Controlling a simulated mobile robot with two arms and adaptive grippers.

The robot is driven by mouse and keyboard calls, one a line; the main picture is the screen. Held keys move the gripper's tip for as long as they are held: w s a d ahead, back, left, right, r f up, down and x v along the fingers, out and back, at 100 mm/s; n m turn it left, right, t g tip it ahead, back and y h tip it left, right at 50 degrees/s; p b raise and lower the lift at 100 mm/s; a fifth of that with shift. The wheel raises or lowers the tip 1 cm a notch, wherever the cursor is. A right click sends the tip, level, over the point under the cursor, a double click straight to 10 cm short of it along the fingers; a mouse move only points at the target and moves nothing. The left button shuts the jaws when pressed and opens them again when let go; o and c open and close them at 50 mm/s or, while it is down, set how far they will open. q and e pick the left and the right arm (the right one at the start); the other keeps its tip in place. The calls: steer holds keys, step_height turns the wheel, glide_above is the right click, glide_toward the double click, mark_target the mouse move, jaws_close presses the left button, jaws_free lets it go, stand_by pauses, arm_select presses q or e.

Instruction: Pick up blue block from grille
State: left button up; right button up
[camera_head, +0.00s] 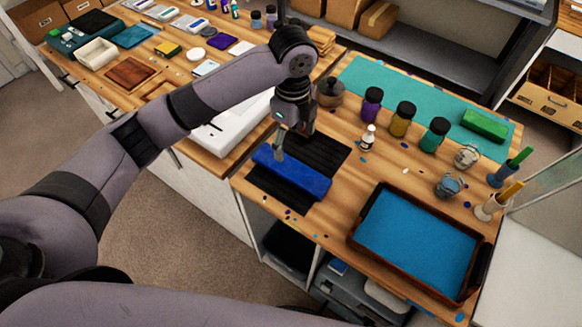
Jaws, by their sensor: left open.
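The blue block (292,172) is a long bar lying on the black grille (325,153), near the front left of the wooden worktop. The grille shows on both sides of the block. My left gripper (280,152) points down over the block's left part, with its fingertips close to the block's upper side. It is open and nothing shows held in it. I cannot tell whether a finger touches the block. My right gripper is not in view.
A brown-rimmed tray with a blue inside (352,241) stands to the right. A small white bottle (368,138), purple (372,104), yellow (402,119) and green (434,136) jars stand behind. A green block (484,125) lies on the teal mat (365,78).

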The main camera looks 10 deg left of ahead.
arm_select(q)
glide_above(291, 168)
step_height(291, 168, down, 6)
steer(key=shift+s+d+f+p, duration=0.15)
steer(key=shift+f+p, duration=0.1)
steer(key=shift+p, duration=0.2)
steer(key=f+p, duration=0.1)
steer(key=f, duration=0.4)
steer(key=shift+a+p, duration=0.2)
steer(key=shift+p, duration=0.15)
steer(key=shift+f, duration=0.2)
steer(key=shift+c, duration=0.4)
steer(key=c, duration=1.5)
steer(key=shift+r, duration=0.1)
